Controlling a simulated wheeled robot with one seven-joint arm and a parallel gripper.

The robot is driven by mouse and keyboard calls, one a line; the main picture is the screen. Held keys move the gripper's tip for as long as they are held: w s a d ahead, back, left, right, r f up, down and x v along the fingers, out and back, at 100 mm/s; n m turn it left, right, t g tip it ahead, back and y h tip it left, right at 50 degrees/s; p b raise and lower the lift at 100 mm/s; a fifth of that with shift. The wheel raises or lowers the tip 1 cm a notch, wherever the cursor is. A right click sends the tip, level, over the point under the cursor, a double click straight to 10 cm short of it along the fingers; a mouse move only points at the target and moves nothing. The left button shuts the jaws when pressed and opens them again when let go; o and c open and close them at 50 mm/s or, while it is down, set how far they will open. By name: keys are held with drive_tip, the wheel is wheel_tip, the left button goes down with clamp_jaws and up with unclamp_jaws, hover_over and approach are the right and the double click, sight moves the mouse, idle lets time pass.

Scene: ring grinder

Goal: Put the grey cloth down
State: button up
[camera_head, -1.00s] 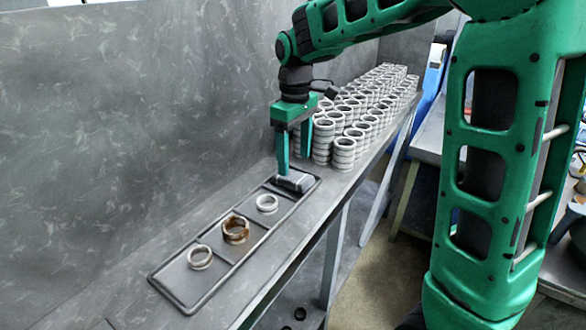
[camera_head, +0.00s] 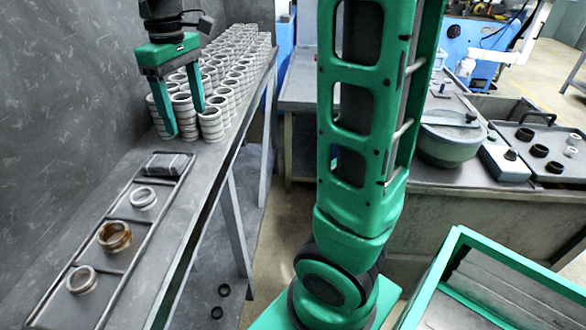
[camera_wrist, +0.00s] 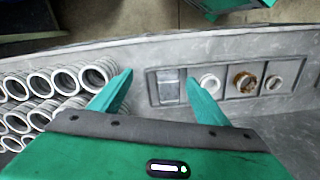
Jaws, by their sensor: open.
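The grey cloth (camera_head: 166,164) lies folded in the far end compartment of a dark divided tray (camera_head: 124,266) on the narrow grey bench. It also shows in the wrist view (camera_wrist: 168,91), in the tray's left end compartment. My gripper (camera_head: 184,124) is open and empty, fingers pointing down, above the bench beyond the cloth and apart from it. In the wrist view my gripper (camera_wrist: 155,82) has its fingers spread wide with nothing between them.
The tray's other compartments hold a white ring (camera_head: 143,198), a brown rusty ring (camera_head: 114,237) and a pale ring (camera_head: 81,280). Stacks of rings (camera_head: 211,124) stand close behind my gripper. At right are a green-rimmed bin (camera_head: 520,270) and a bench with a round pot (camera_head: 450,138).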

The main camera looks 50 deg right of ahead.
drive_tip(key=s+d+f+m, duration=0.3)
drive_tip(key=s, duration=0.5)
drive_tip(key=s+d+f+m, duration=0.4)
drive_tip(key=s, duration=0.5)
drive_tip(key=s+d+f+m, duration=0.3)
drive_tip(key=s+d+f, duration=0.1)
drive_tip(key=s, duration=0.5)
drive_tip(key=shift+f+m, duration=0.2)
drive_tip(key=shift+m, duration=0.2)
drive_tip(key=shift+d, duration=0.1)
drive_tip(key=shift+w+f, duration=0.25)
drive_tip(key=shift+w, duration=0.4)
